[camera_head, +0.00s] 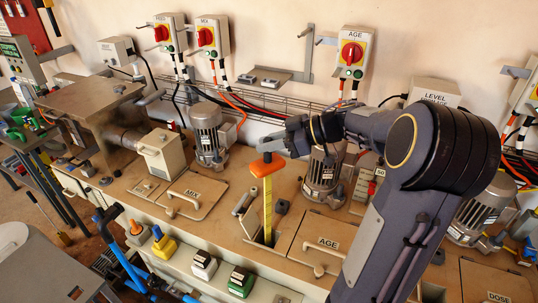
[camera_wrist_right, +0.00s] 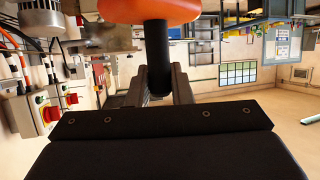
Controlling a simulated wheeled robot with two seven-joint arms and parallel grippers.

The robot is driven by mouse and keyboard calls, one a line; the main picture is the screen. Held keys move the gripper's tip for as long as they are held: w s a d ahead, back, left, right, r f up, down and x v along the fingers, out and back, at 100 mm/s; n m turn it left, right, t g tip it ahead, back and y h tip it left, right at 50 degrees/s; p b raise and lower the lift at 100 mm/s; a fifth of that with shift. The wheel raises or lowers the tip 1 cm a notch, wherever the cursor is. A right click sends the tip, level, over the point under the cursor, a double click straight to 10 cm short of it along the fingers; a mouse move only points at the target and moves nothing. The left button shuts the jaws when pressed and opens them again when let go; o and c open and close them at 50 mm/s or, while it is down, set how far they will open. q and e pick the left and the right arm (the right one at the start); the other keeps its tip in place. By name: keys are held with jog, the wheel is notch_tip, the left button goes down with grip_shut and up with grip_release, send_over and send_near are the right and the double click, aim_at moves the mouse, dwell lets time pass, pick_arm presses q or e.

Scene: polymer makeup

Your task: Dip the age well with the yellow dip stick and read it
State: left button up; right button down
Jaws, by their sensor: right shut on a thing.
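The yellow dip stick (camera_head: 267,205) stands upright, its lower end in the dark well opening beside the AGE hatch (camera_head: 315,262). Its orange handle (camera_head: 267,165) is on top; the lower end is hidden inside the opening. My right gripper (camera_head: 276,146) is just above and behind the orange handle, reaching in from the right. In the right wrist view an orange rounded piece (camera_wrist_right: 160,10) fills the top, and the fingers (camera_wrist_right: 158,82) are shut on the black neck below it. Marks on the stick are too small to read. My left gripper is not in view.
An AGE control box (camera_head: 353,52) with a red switch is on the wall. Motors stand at the deck's back, one (camera_head: 322,175) close behind my right gripper. The MIX hatch (camera_head: 191,195) is to the left. Black-and-white and green pedals (camera_head: 240,282) sit along the front ledge.

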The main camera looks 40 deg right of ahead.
notch_tip(320, 180, up, 16)
jog(key=shift+r, duration=0.2)
dwell(0.6)
dwell(1.3)
